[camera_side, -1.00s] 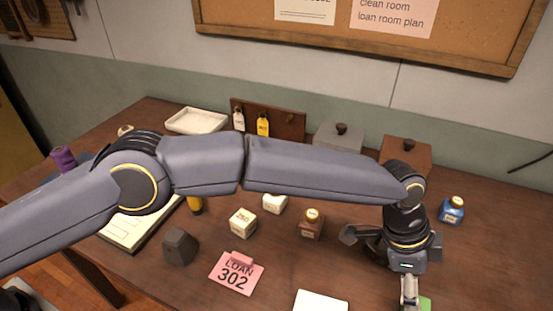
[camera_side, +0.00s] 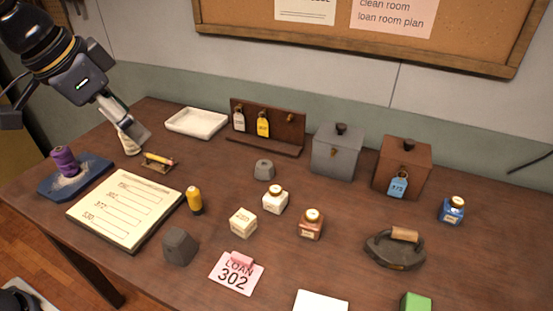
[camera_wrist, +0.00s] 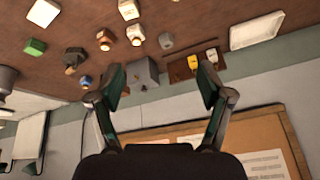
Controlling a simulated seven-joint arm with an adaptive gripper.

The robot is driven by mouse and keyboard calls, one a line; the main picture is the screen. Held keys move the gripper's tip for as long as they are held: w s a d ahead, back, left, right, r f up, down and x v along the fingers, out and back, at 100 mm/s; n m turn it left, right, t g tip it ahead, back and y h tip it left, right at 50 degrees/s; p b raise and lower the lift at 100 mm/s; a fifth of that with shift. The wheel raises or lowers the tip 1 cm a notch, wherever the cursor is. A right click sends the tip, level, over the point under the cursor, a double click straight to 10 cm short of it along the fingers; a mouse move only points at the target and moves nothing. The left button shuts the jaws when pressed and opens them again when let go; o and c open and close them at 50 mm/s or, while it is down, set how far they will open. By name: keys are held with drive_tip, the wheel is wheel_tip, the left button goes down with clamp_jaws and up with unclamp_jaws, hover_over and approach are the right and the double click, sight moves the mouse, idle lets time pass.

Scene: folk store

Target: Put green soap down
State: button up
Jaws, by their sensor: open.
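The green soap (camera_side: 415,303) is a green block on the table at the bottom right edge of the side view, partly cut off by the frame. In the wrist view, it is the small green block (camera_wrist: 36,46) at the upper left, resting on the table. My gripper (camera_side: 126,128) is at the far left in the side view, well away from the soap. In the wrist view, my gripper (camera_wrist: 162,80) has its two fingers wide apart with nothing held between them.
A flat iron (camera_side: 396,248) stands behind the soap, and a white card (camera_side: 320,301) lies left of it. Bottles, blocks and a pink loan tag (camera_side: 237,274) fill the middle. A white tray (camera_side: 196,122) and a key rack (camera_side: 267,128) are at the back.

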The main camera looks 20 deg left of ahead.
drive_tip(key=s+a+f+n+y, duration=0.1)
drive_tip(key=s+a+f+n, duration=0.3)
drive_tip(key=s+a, duration=0.3)
drive_tip(key=s, duration=0.3)
drive_tip(key=shift+s+a+f+n, duration=0.2)
drive_tip(key=shift+a+f+n, duration=0.1)
drive_tip(key=shift+a+n, duration=0.1)
